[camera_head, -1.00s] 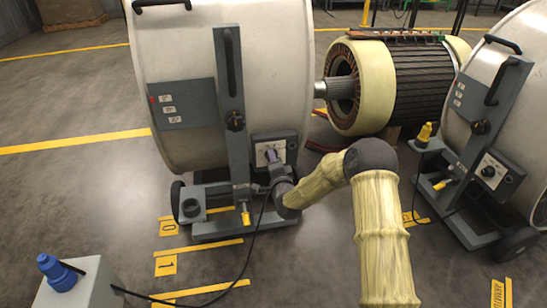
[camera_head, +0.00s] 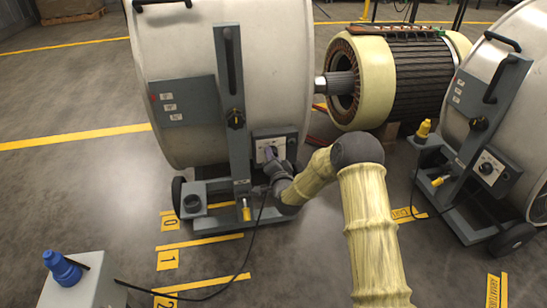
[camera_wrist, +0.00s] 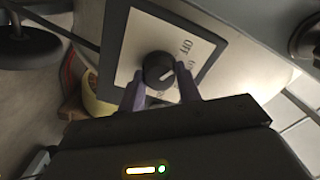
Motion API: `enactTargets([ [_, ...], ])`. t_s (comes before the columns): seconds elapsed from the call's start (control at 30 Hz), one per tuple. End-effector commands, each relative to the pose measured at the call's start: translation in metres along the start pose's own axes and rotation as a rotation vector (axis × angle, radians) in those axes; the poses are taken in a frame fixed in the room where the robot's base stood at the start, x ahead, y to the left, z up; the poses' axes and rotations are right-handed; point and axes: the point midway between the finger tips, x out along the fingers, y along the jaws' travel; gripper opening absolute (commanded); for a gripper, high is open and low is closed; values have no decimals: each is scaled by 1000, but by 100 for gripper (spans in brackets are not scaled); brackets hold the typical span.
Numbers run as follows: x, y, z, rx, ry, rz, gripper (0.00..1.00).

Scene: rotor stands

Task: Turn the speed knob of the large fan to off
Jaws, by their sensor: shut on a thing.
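The large white drum fan (camera_head: 210,60) stands on a grey wheeled frame left of centre in the head view. Its control box (camera_head: 291,136) sits low on the right side of the frame. My gripper (camera_head: 269,154) is at the front of this box and covers the knob there. In the wrist view the black round speed knob (camera_wrist: 157,68) sits on a white plate (camera_wrist: 148,28) with "OFF" printed beside it. My gripper (camera_wrist: 160,84) has its purple fingers shut on the knob, one on each side. The knob's white mark slants toward the right; its exact setting is unclear.
A similar fan (camera_head: 520,60) with its own knob stands at the right. A large rotor (camera_head: 410,80) lies behind, between the fans. A grey box with a blue plug (camera_head: 62,268) is at the lower left. A black cable (camera_head: 245,262) runs across the floor.

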Motion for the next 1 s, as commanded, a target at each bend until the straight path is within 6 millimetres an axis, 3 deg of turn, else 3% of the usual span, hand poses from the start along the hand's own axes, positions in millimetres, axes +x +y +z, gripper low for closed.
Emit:
enactTargets([
  [0.03, -1, 2, 2, -2, -5, 4, 11],
  [0.07, -1, 2, 2, -2, -5, 4, 36],
  [0.17, -1, 2, 1, -2, -4, 3, 55],
  [0.57, -4, 0, 0, 0, -2, 2, 55],
  [0.77, -26, -1, -1, 0, -4, 3, 55],
  [1.0, -69, -1, -1, 0, -5, 5, 55],
])
